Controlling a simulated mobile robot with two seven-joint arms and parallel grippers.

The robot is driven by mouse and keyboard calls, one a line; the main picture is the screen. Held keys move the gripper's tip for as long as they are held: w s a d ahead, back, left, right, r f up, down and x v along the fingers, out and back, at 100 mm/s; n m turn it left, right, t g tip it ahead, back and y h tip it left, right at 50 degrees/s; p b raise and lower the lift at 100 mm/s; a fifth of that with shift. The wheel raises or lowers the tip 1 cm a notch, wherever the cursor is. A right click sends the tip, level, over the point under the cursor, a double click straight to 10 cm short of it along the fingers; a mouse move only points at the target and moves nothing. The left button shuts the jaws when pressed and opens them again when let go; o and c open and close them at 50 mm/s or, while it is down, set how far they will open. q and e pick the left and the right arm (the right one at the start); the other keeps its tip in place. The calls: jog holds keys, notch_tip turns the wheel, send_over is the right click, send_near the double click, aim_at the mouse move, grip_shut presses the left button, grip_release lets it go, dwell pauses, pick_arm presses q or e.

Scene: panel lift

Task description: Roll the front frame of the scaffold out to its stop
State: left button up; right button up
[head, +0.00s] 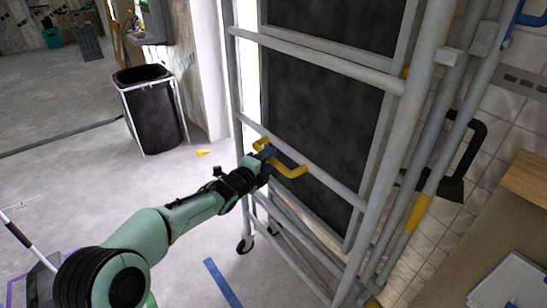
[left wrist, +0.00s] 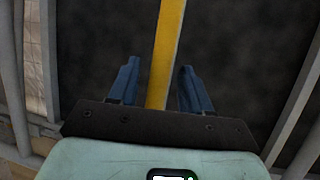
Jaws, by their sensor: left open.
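The scaffold's grey tube frame (head: 318,58) stands upright in the middle and right of the head view, with dark panels (head: 318,115) behind its rails. A yellow handle (head: 291,171) sits on a middle rail. My left gripper (head: 266,153) is at this handle. In the left wrist view its two blue fingers (left wrist: 160,70) are apart, one on each side of the yellow bar (left wrist: 166,55), with a visible gap on both sides. A caster (head: 244,245) shows at the frame's foot. My right gripper is not in view.
A black bin (head: 152,115) in a white stand is at the back left. A small yellow piece (head: 202,153) and a blue tape strip (head: 222,283) are on the floor. A brown surface with white sheets (head: 510,280) is at the lower right. Floor left of the scaffold is mostly clear.

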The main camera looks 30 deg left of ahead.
aim_at(289, 154)
pick_arm(q)
jog(key=shift+w+f, duration=0.2)
jog(key=shift+w, duration=0.75)
jog(key=shift+w+f, duration=0.15)
jog(key=shift+w, duration=0.75)
grip_shut()
